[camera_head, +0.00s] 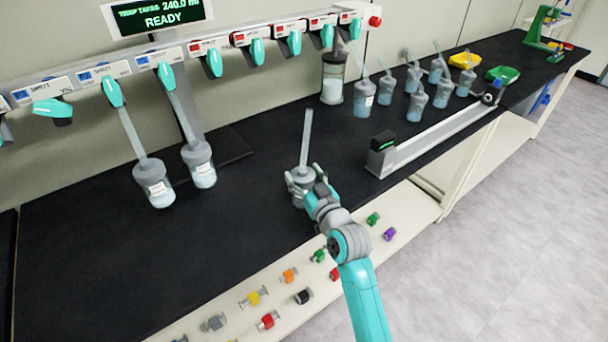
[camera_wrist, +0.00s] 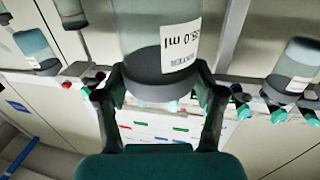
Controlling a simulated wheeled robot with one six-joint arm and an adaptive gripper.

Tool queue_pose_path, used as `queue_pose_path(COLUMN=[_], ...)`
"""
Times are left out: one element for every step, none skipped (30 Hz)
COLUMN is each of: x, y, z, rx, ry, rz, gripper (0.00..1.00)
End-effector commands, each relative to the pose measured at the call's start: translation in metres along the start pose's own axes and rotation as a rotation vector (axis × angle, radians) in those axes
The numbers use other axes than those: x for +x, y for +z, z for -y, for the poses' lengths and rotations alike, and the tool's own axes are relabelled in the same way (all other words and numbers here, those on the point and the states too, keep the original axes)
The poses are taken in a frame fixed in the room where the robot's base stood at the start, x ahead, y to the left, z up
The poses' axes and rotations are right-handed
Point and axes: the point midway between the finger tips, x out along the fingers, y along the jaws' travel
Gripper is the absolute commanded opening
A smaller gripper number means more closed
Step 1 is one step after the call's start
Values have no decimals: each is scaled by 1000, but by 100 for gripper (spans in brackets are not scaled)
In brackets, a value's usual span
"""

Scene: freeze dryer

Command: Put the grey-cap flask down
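The grey-cap flask (camera_head: 306,140) is at my gripper (camera_head: 303,182), with its pale tube pointing up and its body mostly hidden by the fingers in the head view. In the wrist view the flask's clear body (camera_wrist: 150,25) carries a white label reading "35.0 ml" and WATER, and its grey cap (camera_wrist: 150,85) sits between the fingers of my gripper (camera_wrist: 160,75). The fingers close on both sides of it. The flask is over the front-middle of the black bench (camera_head: 235,235); I cannot tell whether its base touches the bench.
Two flasks (camera_head: 155,190) hang from teal valves on the manifold (camera_head: 140,65) at the left. Several flasks (camera_head: 415,105) stand at the back right. A long grey rail device (camera_head: 430,140) lies to the right. Small coloured fittings (camera_head: 268,321) lie along a lower white shelf. The bench left of my gripper is clear.

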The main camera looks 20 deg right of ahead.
Motion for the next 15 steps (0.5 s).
queue_pose_path(x=[0, 0, 0, 0, 0, 0, 0, 0, 0, 0, 0, 0, 0, 0, -2], y=[0, 0, 0, 0, 0, 0, 0, 0, 0, 0, 0, -1, -2, -3, -3], z=[0, 0, 0, 0, 0, 0, 0, 0, 0, 0, 0, 0, 0, 0, 0], rx=[0, 0, 0, 0, 0, 0, 0, 0, 0, 0, 0, 0, 0, 0, 0], ry=[0, 0, 0, 0, 0, 0, 0, 0, 0, 0, 0, 0, 0, 0, 1], rz=[1, 1, 1, 1, 1, 1, 1, 1, 1, 1, 1, 0, 0, -1, 0], gripper=[83, 91, 93, 93, 93, 93, 93, 93, 93, 93, 93, 93, 93, 93, 93])
